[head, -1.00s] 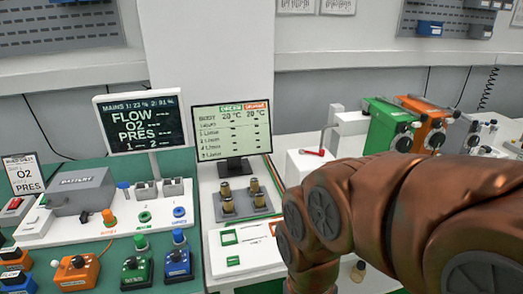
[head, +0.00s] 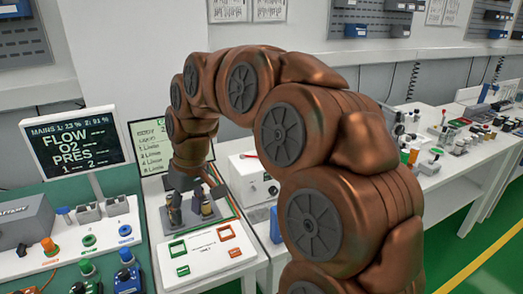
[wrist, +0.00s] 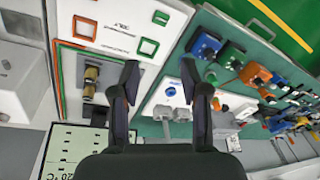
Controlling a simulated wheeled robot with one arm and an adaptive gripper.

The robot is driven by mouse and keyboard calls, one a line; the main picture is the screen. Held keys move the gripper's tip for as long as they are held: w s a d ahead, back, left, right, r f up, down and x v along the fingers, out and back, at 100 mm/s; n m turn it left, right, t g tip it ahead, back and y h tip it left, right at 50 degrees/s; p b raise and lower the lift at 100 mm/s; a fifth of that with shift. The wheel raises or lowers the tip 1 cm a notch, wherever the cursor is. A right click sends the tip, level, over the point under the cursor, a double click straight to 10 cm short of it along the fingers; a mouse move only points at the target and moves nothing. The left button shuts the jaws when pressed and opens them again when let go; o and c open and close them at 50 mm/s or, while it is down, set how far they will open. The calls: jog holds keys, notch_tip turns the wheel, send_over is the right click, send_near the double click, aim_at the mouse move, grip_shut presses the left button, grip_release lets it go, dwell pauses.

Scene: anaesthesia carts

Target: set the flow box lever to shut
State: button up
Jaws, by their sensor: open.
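A white box (head: 243,186) with a small red lever (head: 249,156) stands behind and right of my gripper in the head view. It seems to be the flow box, but I see no label naming it. The lever is small and partly hidden by my arm, so its setting is unclear. My gripper (head: 196,196) points down over the white cart top by the brass cylinders (head: 207,208). In the wrist view my gripper (wrist: 164,88) has its fingers wide apart with nothing between them. The brass cylinders (wrist: 90,82) lie left of the left finger there.
The display screen (head: 150,147) stands close behind my gripper. A flow and pressure monitor (head: 73,143) rises over the green cart top at left, which carries coloured knobs and blocks. Green and orange square outlines mark the white top (head: 205,262) in front. Benches with equipment stand at right.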

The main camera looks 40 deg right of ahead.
jog(key=w+d+r+m+t+p, duration=0.1)
jog(key=w+d, duration=0.5)
jog(key=d, duration=0.3)
jog(key=w+d+r+t, duration=0.1)
jog(key=w+d+r, duration=0.1)
jog(key=w+d, duration=0.45)
jog(key=s+d+f+m+t+h+p, duration=0.1)
jog(key=d+f+m+h, duration=0.1)
jog(key=d, duration=2)
jog(key=shift+p+x, duration=1.25)
jog(key=shift+x, duration=2.5)
jog(key=shift+s, duration=0.1)
grip_shut()
